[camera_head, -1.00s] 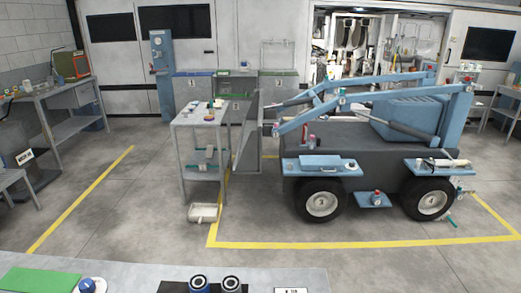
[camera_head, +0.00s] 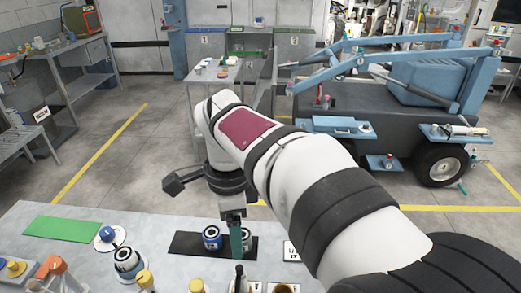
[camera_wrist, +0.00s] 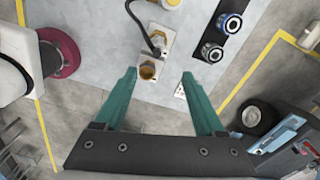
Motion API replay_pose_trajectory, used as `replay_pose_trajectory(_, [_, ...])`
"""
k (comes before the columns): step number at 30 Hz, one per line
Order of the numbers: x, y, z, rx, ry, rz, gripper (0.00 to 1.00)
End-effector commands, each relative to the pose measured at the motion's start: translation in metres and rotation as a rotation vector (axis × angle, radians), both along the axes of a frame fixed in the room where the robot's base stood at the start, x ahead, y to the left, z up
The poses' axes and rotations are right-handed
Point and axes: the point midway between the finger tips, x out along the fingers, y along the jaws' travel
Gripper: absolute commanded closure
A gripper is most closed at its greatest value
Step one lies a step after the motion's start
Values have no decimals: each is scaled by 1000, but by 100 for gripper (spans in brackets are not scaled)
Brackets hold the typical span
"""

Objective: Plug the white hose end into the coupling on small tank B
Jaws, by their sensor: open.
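My gripper (camera_head: 237,250) points down over the front bench, beside two blue-and-silver ring couplings (camera_head: 211,238) on a black mat. In the wrist view its teal fingers (camera_wrist: 159,75) are spread wide with nothing held between them. A brass fitting (camera_wrist: 148,71) on a small plate shows in the gap between the fingertips, with a black hose or cable (camera_wrist: 140,28) running close to it. The couplings show at the upper right of the wrist view (camera_wrist: 212,51), outside the right finger. I cannot make out a white hose end, nor tell which thing is small tank B.
The bench (camera_head: 60,258) also carries a green mat (camera_head: 62,229), a white disc with a blue knob (camera_head: 105,237), a blue-and-white fitting (camera_head: 127,260) and yellow-capped pieces (camera_head: 145,279). A blue-armed machine (camera_head: 385,115) stands beyond. Bare bench lies between the mats.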

Motion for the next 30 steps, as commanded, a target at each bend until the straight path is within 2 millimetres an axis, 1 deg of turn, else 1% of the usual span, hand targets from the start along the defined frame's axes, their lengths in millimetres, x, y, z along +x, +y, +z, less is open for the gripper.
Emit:
replay_pose_trajectory(3, [-1,-1,-32,-3,6,-3,29])
replay_pose_trajectory(7, [-2,-1,-69,-2,6,-3,29])
replay_pose_trajectory(9, [-1,-1,-83,-1,4,-3,29])
replay_pose_trajectory(14, [-2,-2,-104,0,3,-3,29])
replay_pose_trajectory(19, [-6,-4,-138,0,4,-3,29])
replay_pose_trajectory(22, [-5,-4,-148,1,3,-4,29])
replay_pose_trajectory(28, [-5,-4,-149,2,1,-4,29])
replay_pose_trajectory(29, [-5,-4,-149,2,1,-4,32])
replay_pose_trajectory(30, [-5,-4,-149,2,1,-4,40])
